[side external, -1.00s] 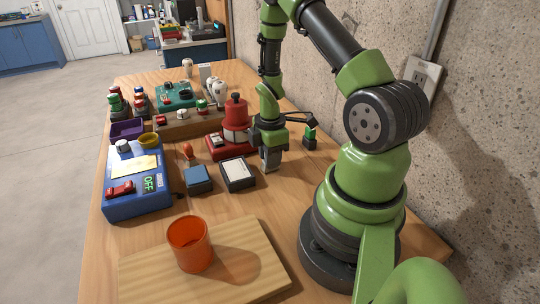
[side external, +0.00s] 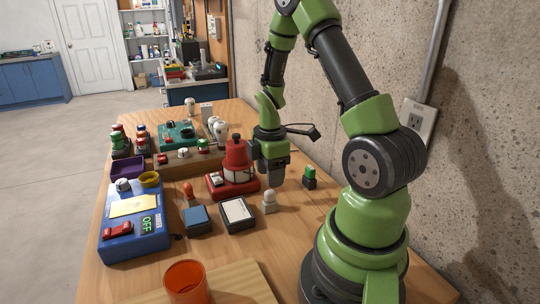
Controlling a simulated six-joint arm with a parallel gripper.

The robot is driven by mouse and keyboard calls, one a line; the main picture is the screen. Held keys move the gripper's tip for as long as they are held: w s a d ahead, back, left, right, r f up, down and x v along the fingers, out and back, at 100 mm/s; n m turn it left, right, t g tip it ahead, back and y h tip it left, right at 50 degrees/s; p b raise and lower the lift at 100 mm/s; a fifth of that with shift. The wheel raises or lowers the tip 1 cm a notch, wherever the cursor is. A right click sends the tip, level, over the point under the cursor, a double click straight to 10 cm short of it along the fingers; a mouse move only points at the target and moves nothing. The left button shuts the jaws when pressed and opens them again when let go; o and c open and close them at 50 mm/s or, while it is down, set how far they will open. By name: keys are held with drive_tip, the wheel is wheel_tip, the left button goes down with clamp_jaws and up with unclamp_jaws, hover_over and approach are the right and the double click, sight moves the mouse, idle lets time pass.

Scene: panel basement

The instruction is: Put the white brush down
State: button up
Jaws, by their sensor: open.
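A small white piece with a rounded top, which looks like the white brush (side external: 269,202), stands upright on the wooden table (side external: 285,238), just right of the black-framed white pad. My gripper (side external: 273,172) is open and hangs above and slightly behind it, apart from it. The fingertips are small and partly hidden under the gripper body.
Near my gripper are a red device (side external: 234,170), a white pad (side external: 236,213), a blue pad (side external: 197,220) and a green-topped block (side external: 309,178). A blue control box (side external: 134,225) stands left, an orange cup (side external: 187,283) in front. A concrete wall (side external: 370,60) bounds the right.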

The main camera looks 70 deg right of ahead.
drive_tip(key=a+r+m+t, duration=0.25)
drive_tip(key=a+r, duration=0.25)
drive_tip(key=r, duration=0.3)
drive_tip(key=a+r+m+t, duration=0.1)
drive_tip(key=a+r+m, duration=0.35)
drive_tip(key=r, duration=0.45)
drive_tip(key=s+a+r+m+t+y, duration=0.2)
drive_tip(key=s+a+r+m, duration=0.3)
drive_tip(key=a, duration=0.4)
drive_tip(key=shift+s+a+r+m+t, duration=0.25)
drive_tip(key=shift+s+m+t, duration=0.25)
drive_tip(key=shift+s+t, duration=0.4)
